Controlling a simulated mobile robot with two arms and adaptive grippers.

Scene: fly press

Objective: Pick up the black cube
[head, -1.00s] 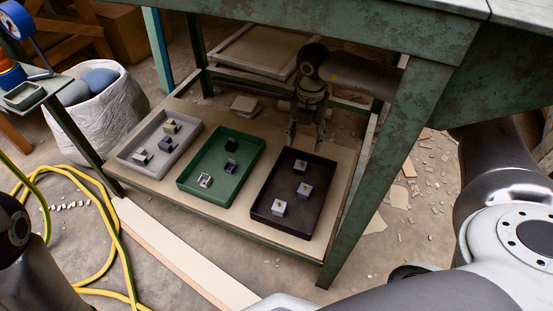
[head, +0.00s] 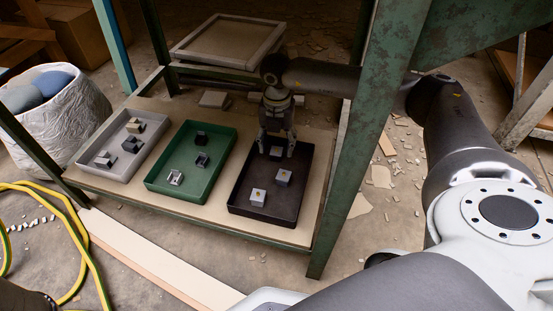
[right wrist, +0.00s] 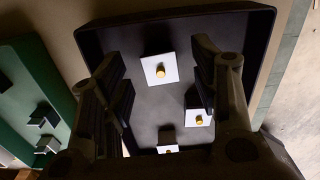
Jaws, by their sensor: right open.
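Dark pieces (head: 200,137) (right wrist: 43,115) sit in the green tray (head: 150,184); I cannot tell which is the black cube. Another dark piece (head: 132,144) lies in the grey tray (head: 84,168). The dark tray (head: 236,206) holds pale-topped cubes with yellow knobs: one (head: 283,177), one nearer the front (head: 257,197), and one by my gripper that looks dark in the head view (head: 277,153). My right gripper (head: 277,150) is open and empty above the back of the dark tray. In the right wrist view a knobbed cube (right wrist: 152,76) shows between its fingers. My left gripper is out of view.
The trays stand on the low shelf (head: 110,194) of a green metal bench. A bench leg (head: 342,180) rises right of the dark tray, close to my right arm. A yellow-green hose (head: 88,262) and a white sack (head: 55,125) are at left.

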